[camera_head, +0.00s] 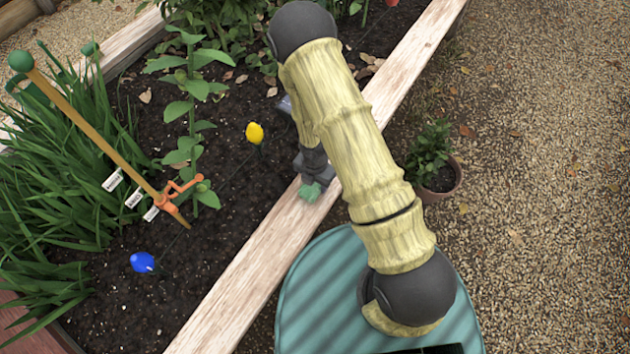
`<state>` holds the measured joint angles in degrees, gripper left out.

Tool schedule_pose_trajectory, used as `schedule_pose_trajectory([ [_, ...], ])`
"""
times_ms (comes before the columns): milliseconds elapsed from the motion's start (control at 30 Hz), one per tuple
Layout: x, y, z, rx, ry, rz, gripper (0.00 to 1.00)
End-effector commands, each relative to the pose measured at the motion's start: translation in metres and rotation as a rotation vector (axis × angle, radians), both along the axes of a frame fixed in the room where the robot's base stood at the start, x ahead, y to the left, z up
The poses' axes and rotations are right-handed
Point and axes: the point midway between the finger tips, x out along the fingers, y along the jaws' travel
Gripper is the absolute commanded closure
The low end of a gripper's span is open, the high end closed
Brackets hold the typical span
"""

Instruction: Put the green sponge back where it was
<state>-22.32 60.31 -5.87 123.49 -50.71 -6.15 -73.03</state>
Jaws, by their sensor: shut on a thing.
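The green sponge (312,191) is a small green piece at the wooden edge board of the raised bed (262,246). My gripper (314,178) is shut on it from above, and my arm hides part of both. The sponge is over or on the board's top; I cannot tell whether it touches the wood.
The bed's dark soil holds a leafy plant (190,110), a yellow bulb-shaped thing (255,133), a blue one (143,262) and a wooden stake (100,135) with an orange clip. A potted plant (437,180) stands on the gravel at right. The board's lower stretch is clear.

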Motion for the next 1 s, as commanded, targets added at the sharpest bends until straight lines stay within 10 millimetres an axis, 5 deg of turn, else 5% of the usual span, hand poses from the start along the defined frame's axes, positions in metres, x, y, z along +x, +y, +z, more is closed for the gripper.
schedule_pose_trajectory([
  [67,0.000,0.000,-0.003,0.000,0.000,0.000,0.87],
  [100,0.000,0.000,-0.003,0.000,0.000,0.000,0.49],
  [200,0.000,0.000,-0.002,0.000,0.000,0.000,0.29],
  [633,0.000,0.000,0.006,0.001,-0.001,-0.001,0.29],
  [1000,0.000,0.000,0.073,0.002,-0.002,-0.003,0.29],
])
